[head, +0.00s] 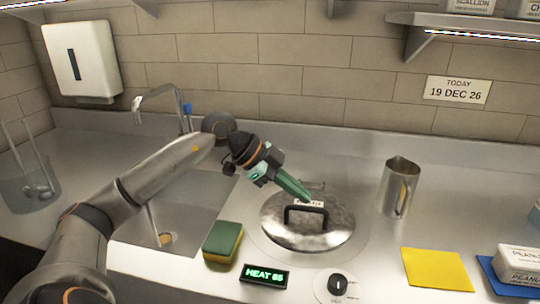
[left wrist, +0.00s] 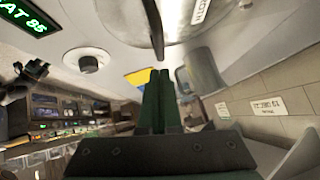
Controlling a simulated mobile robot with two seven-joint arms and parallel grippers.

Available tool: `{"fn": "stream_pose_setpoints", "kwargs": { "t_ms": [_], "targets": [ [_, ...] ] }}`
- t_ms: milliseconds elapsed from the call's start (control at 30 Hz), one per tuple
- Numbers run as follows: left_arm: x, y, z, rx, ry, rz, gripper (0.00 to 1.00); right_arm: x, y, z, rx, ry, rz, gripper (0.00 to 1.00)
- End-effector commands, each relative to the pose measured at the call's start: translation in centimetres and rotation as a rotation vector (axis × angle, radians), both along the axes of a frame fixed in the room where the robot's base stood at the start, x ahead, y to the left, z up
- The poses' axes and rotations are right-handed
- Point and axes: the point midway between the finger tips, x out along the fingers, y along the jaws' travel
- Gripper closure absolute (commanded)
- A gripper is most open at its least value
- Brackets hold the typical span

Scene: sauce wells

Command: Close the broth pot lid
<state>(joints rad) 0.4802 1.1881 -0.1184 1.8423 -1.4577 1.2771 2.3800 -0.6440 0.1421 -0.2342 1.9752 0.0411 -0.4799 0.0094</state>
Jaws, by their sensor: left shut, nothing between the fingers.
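The broth pot lid (head: 335,226) is a round, mottled steel disc with a black bar handle (head: 290,216) and a small white label. It lies about flat over the round well in the counter. I cannot tell whether its rim is fully seated. My left gripper (head: 307,198) reaches in from the upper left, its green fingers shut and empty, tips at the label behind the handle. Whether they touch the lid is unclear. In the left wrist view the shut fingers (left wrist: 159,75) point toward the lid's underside or top edge, with a dark bar (left wrist: 153,28) nearby. My right gripper is out of view.
A green and yellow sponge (head: 222,242), a HEAT 85 display (head: 265,276) and a black knob (head: 338,284) sit in front. A steel cup (head: 398,188) stands to the right, near a yellow cloth (head: 437,269). The sink (head: 150,205) is left, under my arm.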

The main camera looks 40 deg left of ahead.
Motion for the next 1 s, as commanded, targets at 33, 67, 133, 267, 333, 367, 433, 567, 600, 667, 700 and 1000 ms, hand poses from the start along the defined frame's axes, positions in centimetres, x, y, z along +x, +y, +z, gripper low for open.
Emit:
{"fn": "stream_pose_setpoints", "kwargs": {
  "t_ms": [33, 67, 133, 267, 333, 367, 433, 567, 600, 667, 700, 1000],
  "targets": [
    [0.1, 0.4, 1.1, 0.0, -0.001, 0.002, 1.0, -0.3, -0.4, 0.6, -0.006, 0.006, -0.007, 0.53],
    [0.1, 0.6, 1.4, 0.0, -0.001, 0.002, 1.0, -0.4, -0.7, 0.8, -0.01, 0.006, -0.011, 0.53],
    [0.2, 1.0, 2.1, 0.001, -0.004, 0.001, 1.0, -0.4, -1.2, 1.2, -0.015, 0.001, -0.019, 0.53],
    [-1.3, 2.8, 3.3, 0.007, -0.003, 0.005, 1.0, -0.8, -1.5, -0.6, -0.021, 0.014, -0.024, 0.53],
    [-2.1, 3.6, 4.3, 0.006, -0.002, 0.003, 1.0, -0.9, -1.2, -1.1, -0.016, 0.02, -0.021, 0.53],
    [-2.3, 3.9, 4.7, 0.006, -0.003, 0.002, 1.0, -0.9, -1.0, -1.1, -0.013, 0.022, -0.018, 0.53],
    [-3.0, 4.6, 5.5, 0.004, -0.003, 0.005, 1.0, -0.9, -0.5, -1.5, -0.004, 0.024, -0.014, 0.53],
    [-3.9, 5.6, 6.9, 0.002, -0.003, 0.003, 1.0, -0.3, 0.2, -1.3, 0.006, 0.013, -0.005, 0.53],
    [-4.1, 5.8, 7.2, 0.002, -0.004, 0.001, 1.0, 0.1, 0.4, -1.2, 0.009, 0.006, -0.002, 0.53],
    [-4.4, 6.1, 7.7, 0.001, -0.004, 0.001, 1.0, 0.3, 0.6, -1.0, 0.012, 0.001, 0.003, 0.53],
    [-4.5, 6.2, 7.9, 0.001, -0.004, 0.001, 1.0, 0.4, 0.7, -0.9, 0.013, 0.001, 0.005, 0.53],
    [-4.7, 6.3, 8.4, -0.001, -0.004, -0.001, 1.0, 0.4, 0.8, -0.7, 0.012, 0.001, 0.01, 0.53]
  ]
}}
